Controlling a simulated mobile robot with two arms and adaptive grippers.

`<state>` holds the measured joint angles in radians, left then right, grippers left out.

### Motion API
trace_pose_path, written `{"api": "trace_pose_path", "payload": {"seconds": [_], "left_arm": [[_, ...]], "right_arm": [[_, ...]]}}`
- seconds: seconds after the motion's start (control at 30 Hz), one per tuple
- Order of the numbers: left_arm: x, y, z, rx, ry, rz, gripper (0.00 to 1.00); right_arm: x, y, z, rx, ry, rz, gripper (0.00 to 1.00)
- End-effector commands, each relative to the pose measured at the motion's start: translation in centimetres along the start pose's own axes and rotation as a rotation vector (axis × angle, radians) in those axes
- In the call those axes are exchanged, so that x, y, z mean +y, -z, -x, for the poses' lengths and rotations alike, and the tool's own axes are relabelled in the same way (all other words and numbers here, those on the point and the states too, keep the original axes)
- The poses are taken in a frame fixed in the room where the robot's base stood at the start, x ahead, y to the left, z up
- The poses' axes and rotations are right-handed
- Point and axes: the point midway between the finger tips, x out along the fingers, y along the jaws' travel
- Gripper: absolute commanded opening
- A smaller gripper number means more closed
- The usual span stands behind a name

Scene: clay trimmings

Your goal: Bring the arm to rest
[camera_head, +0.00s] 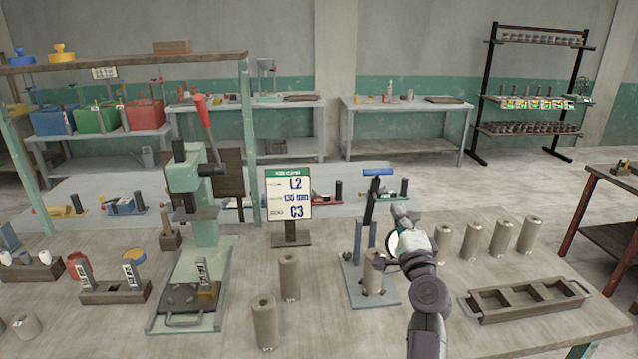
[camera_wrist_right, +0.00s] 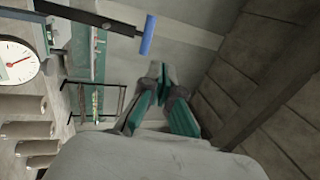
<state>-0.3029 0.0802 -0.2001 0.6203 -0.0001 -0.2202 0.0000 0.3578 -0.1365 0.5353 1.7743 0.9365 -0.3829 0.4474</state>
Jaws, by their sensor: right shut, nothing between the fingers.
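My right arm reaches up from the bottom of the head view. Its gripper (camera_head: 400,213) is above the worktable, beside a small press with a dark upright lever and a blue handle (camera_head: 378,172). In the right wrist view the fingers (camera_wrist_right: 160,76) are closed together with nothing between them. The blue handle (camera_wrist_right: 147,35) shows past the fingertips there, apart from them. My left gripper does not show.
The small press stands on a blue-grey base (camera_head: 372,293) with a clay cylinder (camera_head: 373,272). More cylinders (camera_head: 500,237) stand right of my arm, behind an empty wooden tray (camera_head: 525,298). A sign (camera_head: 289,195) and a green press (camera_head: 200,232) stand left. A white dial (camera_wrist_right: 15,62) shows in the wrist view.

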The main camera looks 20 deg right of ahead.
Motion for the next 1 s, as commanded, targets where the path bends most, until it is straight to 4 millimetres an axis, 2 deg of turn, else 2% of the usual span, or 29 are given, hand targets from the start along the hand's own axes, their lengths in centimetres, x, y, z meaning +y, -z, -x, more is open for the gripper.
{"api": "trace_pose_path", "payload": {"seconds": [0.13, 0.27, 0.37, 0.43, 0.5, 0.6, 0.7, 0.8, 1.0], "left_arm": [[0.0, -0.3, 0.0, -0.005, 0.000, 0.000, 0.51], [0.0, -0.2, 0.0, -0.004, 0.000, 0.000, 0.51], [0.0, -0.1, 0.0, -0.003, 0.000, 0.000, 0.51], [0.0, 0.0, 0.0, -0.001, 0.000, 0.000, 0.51], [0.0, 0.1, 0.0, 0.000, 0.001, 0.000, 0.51], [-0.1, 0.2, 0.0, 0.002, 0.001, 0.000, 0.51], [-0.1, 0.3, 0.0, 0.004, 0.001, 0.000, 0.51], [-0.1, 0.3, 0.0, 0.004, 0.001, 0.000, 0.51], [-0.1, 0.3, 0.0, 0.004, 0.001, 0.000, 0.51]], "right_arm": [[0.3, -0.5, 0.4, -0.023, -0.015, 0.033, 0.00], [2.7, -3.8, 3.2, -0.169, -0.109, 0.226, 0.00], [6.1, -7.5, 7.7, -0.363, -0.232, 0.458, 0.00], [8.7, -9.8, 11.9, -0.512, -0.325, 0.628, 0.00], [11.1, -11.4, 16.4, -0.658, -0.415, 0.782, 0.00], [13.8, -12.7, 23.2, -0.857, -0.535, 0.972, 0.00], [15.3, -12.9, 28.8, -1.016, -0.630, 1.108, 0.00], [15.9, -12.7, 33.2, -1.136, -0.701, 1.203, 0.00], [15.9, -11.7, 39.8, -1.319, -0.807, 1.328, 0.00]]}}
